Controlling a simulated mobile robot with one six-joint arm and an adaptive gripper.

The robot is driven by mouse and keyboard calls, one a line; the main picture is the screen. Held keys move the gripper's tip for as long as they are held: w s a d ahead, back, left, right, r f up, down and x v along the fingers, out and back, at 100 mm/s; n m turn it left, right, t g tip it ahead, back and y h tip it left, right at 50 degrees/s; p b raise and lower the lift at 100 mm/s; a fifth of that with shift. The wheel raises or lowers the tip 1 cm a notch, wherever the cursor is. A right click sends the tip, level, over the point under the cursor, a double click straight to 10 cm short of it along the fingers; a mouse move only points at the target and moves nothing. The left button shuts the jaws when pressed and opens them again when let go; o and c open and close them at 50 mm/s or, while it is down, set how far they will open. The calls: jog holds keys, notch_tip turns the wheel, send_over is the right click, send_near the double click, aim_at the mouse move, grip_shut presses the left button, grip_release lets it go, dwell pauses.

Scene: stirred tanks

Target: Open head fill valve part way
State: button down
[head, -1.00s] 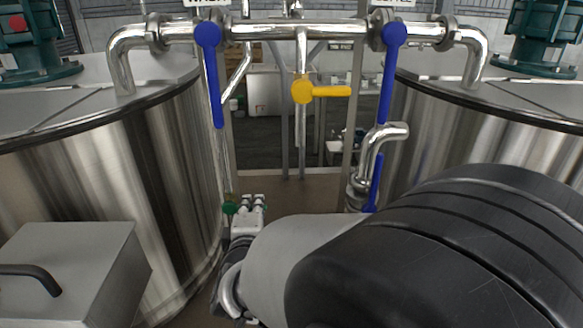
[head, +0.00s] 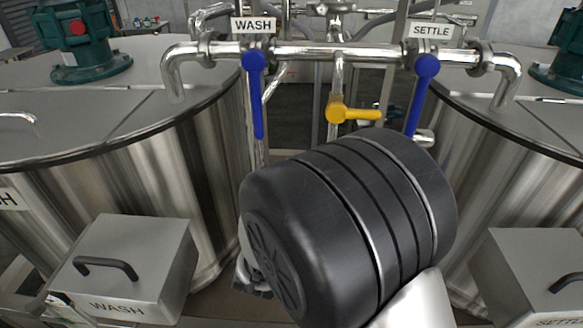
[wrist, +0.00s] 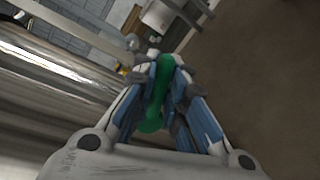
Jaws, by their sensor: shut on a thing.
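My gripper (wrist: 170,78) is shut on a green handle (wrist: 152,122) in the wrist view. The handle runs lengthwise between the two blue-grey fingers, with a rounded end toward the palm. Its far part is partly covered by the fingers, and I cannot tell what it is attached to. In the head view my black arm link hides the fingers and the green handle. No label in view names a head fill valve. A yellow handle (head: 355,114) on the central pipe points right, roughly level.
Blue handles hang under the WASH sign (head: 253,26) and the SETTLE sign (head: 430,31), on a steel cross pipe (head: 310,50). Steel tanks stand left (head: 150,170) and right (head: 500,165). A lidded WASH box (head: 125,265) is front left; another box (head: 535,270) is front right.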

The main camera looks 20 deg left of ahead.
jog(key=shift+a+r+n+p, duration=0.1)
jog(key=shift+r+n+p, duration=0.2)
jog(key=shift+n+p, duration=0.35)
jog(key=c, duration=1.6)
grip_release()
jog(key=shift+s, duration=0.15)
jog(key=v, duration=1.2)
jog(key=shift+a, duration=0.15)
